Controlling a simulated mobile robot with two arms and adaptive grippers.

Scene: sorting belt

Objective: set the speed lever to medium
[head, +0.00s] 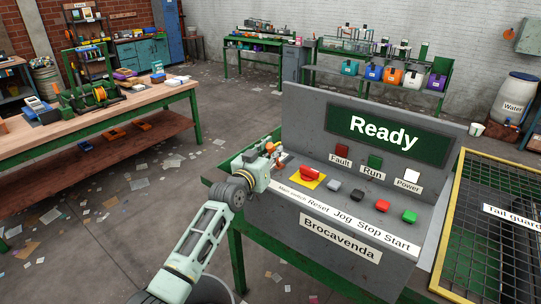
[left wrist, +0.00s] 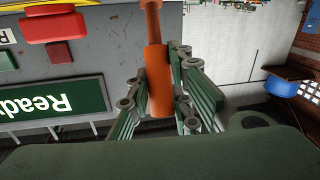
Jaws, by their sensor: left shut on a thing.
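My left gripper (head: 272,160) is at the left edge of the grey control panel (head: 300,112), beside the red main switch on its yellow plate. In the left wrist view it is shut on an orange handle (left wrist: 159,80), which lies between its fingers and runs up out of the picture on a thinner orange stem. I take this handle to be the speed lever. Its base and any speed marks are hidden, so its setting cannot be told. My right gripper is not in view.
The main switch (head: 308,180) and a row of buttons, ending in the green start button (head: 410,216), are right of the gripper. The display (head: 390,136) reads "Ready". A yellow-framed mesh guard (head: 460,185) stands at the right. Open floor lies to the left.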

